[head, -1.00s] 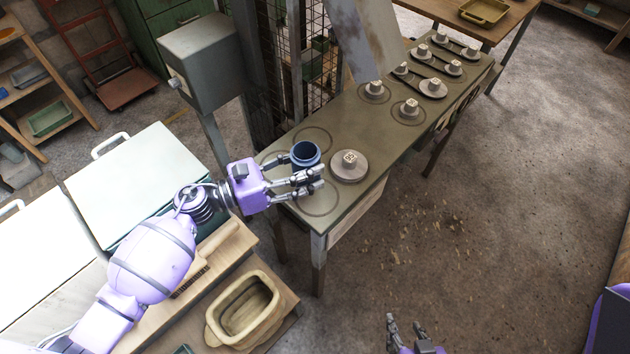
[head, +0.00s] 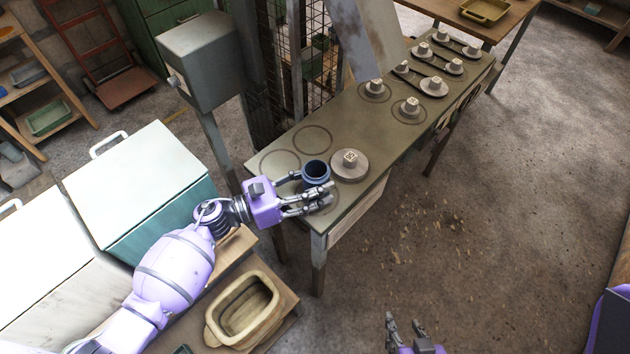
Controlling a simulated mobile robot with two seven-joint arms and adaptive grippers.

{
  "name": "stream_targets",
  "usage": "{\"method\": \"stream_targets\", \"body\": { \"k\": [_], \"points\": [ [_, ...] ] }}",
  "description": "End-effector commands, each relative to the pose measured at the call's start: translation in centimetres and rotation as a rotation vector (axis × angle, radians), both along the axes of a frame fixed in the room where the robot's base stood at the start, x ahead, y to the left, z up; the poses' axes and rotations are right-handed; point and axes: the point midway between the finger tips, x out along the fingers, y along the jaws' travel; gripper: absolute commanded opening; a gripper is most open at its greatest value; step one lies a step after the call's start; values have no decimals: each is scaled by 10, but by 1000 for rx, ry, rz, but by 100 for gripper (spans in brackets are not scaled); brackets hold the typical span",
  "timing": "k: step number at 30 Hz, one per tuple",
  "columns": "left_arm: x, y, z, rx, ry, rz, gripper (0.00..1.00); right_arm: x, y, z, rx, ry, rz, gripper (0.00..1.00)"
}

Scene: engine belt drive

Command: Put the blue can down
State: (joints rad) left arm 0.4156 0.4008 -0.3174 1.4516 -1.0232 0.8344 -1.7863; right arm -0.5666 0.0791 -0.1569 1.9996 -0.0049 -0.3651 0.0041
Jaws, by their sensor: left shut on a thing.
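The blue can (head: 316,172) is upright, dark blue and open at the top. It is at the near-left end of the long work table (head: 352,125), over or on the ring marking nearest the front edge. My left gripper (head: 318,192) is shut on the can, its fingers around the can's lower part. The fingers hide the can's base, so I cannot tell whether it touches the table top. My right gripper (head: 405,328) is at the bottom edge, away from the table, with its fingers apart and empty.
A round disc with a cube-shaped knob (head: 350,166) stands just right of the can. Two empty ring markings (head: 312,139) lie behind it. Several more knobbed discs (head: 409,108) sit farther along. A beige basin (head: 243,312) is on the lower bench.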

Motion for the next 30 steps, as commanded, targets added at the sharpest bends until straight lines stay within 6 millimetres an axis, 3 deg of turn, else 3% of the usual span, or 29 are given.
{"method": "stream_targets", "body": {
  "k": [5, 17, 25, 30],
  "points": [
    [0, 0, -1, 1, 1, 0, 64, -2, 0, -2, 0, 5, 0, 40],
    [0, 2, 5, 1, -2, 1, 64, -5, -1, 1, -1, 9, -4, 40],
    [-22, 51, -3, 4, 6, 1, 64, -21, -2, -22, -4, 47, -2, 40],
    [-35, 83, -2, 3, 7, 1, 64, -21, 0, -31, -5, 52, 3, 40]
  ]
}}
